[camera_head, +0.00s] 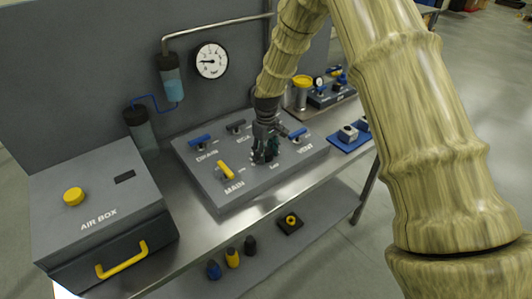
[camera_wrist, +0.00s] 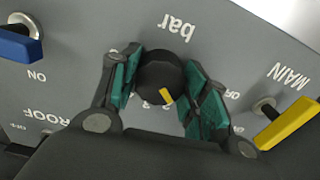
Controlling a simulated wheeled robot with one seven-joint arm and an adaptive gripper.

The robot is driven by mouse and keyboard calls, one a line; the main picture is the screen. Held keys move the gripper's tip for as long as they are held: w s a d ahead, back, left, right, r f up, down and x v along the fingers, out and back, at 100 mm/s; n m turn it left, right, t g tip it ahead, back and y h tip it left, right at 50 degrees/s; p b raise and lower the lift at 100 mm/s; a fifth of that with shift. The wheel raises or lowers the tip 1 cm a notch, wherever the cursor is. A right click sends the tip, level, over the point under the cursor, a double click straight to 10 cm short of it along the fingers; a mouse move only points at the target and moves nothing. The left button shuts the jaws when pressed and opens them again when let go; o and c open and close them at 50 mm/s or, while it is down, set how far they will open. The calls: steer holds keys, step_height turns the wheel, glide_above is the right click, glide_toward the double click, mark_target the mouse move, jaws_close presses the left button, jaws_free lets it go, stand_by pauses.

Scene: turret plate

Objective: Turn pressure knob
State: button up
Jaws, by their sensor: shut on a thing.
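The pressure knob (camera_wrist: 158,72) is round and black with a yellow pointer mark. In the wrist view its mark points down and slightly right, and an upside-down "bar" label is beside it. My gripper (camera_wrist: 162,85) is shut on the knob, with green-padded fingers on either side of it. In the head view my gripper (camera_head: 266,150) reaches down onto the grey turret plate (camera_head: 215,185) and hides the knob. The pressure gauge (camera_head: 212,61) on the back panel has its needle pointing left.
A yellow MAIN lever (camera_head: 226,170), blue DRAIN lever (camera_head: 202,141) and blue VENT lever (camera_head: 298,133) surround my gripper on the plate. The grey air box (camera_head: 100,210) stands at left. A blue tray (camera_head: 350,141) is at right. Several small items lie on the lower shelf.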

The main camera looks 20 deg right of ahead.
mark_target(266, 151)
steer(key=m+b, duration=0.1)
steer(key=m, duration=0.4)
steer(key=shift+w+m, duration=0.1)
steer(key=shift+m, duration=0.2)
steer(key=m, duration=0.5)
steer(key=shift+r, duration=0.1)
steer(key=m, duration=0.5)
steer(key=shift+m, duration=0.4)
steer(key=m, duration=0.4)
steer(key=shift+m, duration=0.4)
steer(key=o, duration=1)
step_height(266, 151, up, 12)
